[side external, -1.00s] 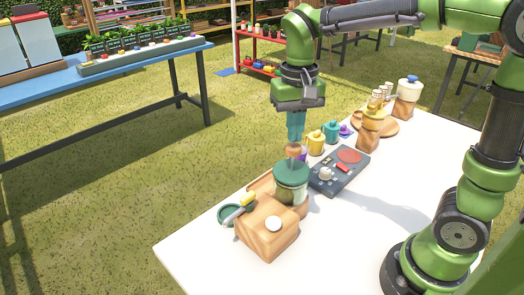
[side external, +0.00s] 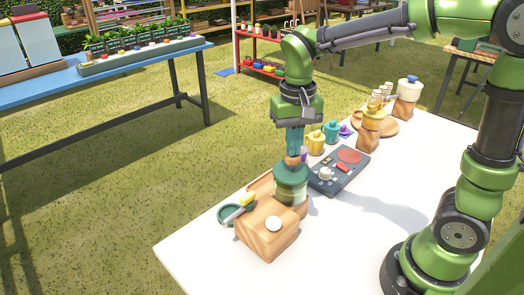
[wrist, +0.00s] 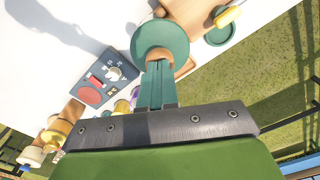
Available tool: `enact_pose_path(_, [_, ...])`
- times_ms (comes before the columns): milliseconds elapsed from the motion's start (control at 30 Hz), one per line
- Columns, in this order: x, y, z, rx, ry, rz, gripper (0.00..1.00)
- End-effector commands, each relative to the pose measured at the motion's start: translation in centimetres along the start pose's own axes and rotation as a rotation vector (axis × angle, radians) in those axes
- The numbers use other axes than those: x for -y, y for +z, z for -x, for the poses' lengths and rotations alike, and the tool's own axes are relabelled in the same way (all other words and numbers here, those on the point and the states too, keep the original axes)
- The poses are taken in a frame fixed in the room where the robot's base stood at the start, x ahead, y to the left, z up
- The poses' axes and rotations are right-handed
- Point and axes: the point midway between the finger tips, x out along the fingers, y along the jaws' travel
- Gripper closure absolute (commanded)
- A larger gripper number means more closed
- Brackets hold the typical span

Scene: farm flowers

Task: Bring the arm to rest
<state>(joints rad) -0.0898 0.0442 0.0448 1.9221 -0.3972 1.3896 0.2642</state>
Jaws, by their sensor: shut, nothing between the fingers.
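My gripper (side external: 294,153) points straight down over a dark green jar (side external: 291,190). Its teal fingers are together and hold nothing. A round wooden knob (side external: 293,162) stands on top of the jar, right under the fingertips; I cannot tell whether they touch it.
A wooden block (side external: 262,240) and a green dish (side external: 230,214) with a yellow-tipped tool stand beside the jar on the white table (side external: 365,240). A dark control panel (side external: 325,182), small jugs (side external: 316,143) and wooden stands (side external: 368,135) line the back. The front of the table is clear.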

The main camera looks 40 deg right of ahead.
Motion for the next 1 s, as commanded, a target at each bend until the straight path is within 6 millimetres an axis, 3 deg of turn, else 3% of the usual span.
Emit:
enact_pose_path(433, [0.0, 0.0, -1.7, 0.002, 0.002, 0.0, 1.0])
enact_pose_path(767, [0.0, 0.0, -1.4, 0.0, 0.0, 0.0, 1.0])
enact_pose_path(1000, [0.0, -0.1, 0.1, -0.002, -0.001, 0.001, 1.0])
